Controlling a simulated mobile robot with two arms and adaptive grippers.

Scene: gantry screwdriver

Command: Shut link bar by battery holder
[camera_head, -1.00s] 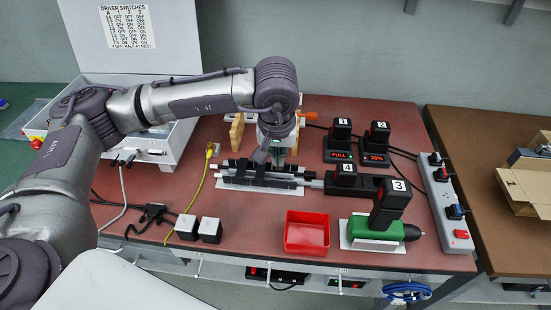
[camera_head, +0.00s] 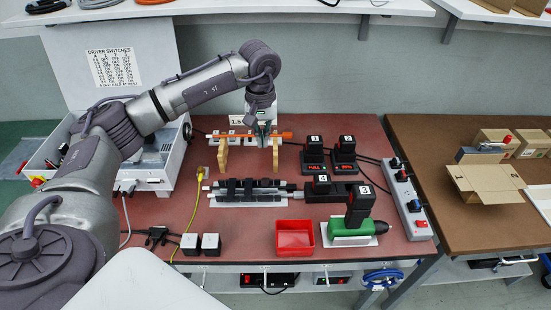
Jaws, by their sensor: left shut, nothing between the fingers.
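A long black slotted assembly (camera_head: 246,189) with dark bars across it lies on a white plate at the middle of the red-brown table. A light rod end shows at its left. Its right end reaches close to a black base (camera_head: 351,192) bearing a black block marked 4 (camera_head: 322,184). I cannot tell which bar is the link bar, or whether it is fully down. My left gripper (camera_head: 262,143) is shut and empty, behind and above the assembly, in front of an orange rod (camera_head: 284,135) on wooden stands (camera_head: 223,157). My right gripper is not in view.
Numbered black batteries (camera_head: 344,146) stand at the back right, a power strip (camera_head: 409,199) at the right edge. A yellow cable (camera_head: 191,222) runs left of the assembly.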

